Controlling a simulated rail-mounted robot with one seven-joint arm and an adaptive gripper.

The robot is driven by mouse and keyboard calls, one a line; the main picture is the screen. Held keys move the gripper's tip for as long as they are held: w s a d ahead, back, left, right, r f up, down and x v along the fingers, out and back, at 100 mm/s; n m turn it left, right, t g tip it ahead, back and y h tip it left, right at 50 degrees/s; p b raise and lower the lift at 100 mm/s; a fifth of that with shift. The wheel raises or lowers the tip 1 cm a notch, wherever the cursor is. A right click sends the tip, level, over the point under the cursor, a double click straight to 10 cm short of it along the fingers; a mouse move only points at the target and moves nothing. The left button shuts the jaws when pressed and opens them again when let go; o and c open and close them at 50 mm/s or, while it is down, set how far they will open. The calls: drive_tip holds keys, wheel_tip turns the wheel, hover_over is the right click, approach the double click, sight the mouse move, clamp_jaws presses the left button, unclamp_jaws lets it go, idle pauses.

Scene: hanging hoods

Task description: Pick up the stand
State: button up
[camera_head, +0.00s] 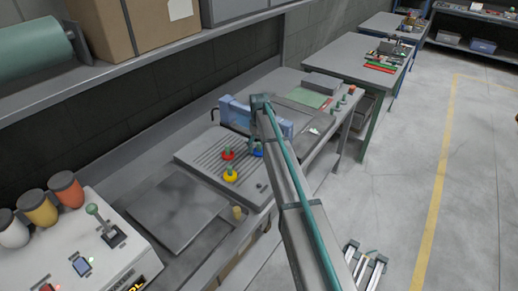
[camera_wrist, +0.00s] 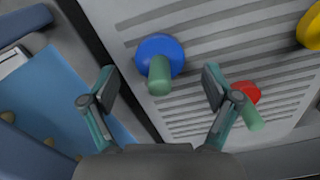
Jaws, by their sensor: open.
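Several small stands, each a coloured round base with a green peg, are on the grey ribbed plate (camera_head: 196,152). The blue one (camera_wrist: 158,50) is ahead of my gripper in the wrist view, its peg pointing between the fingers; only a bit of it shows beside my arm in the head view (camera_head: 256,151). The red one (camera_wrist: 245,93) is by the right finger and also shows in the head view (camera_head: 228,155). The yellow one (camera_wrist: 310,30) is at the upper right edge, and in the head view (camera_head: 231,175). My gripper (camera_wrist: 158,84) is open and empty. The task does not say which stand.
A light blue case (camera_head: 236,113) stands behind the plate, close to my gripper's left side in the wrist view (camera_wrist: 50,90). A flat grey panel (camera_head: 172,212) lies in front of the plate. A control box (camera_head: 98,250) is at the lower left.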

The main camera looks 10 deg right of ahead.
drive_tip(key=shift+f, duration=0.75)
drive_tip(key=shift+s, duration=0.1)
clamp_jaws()
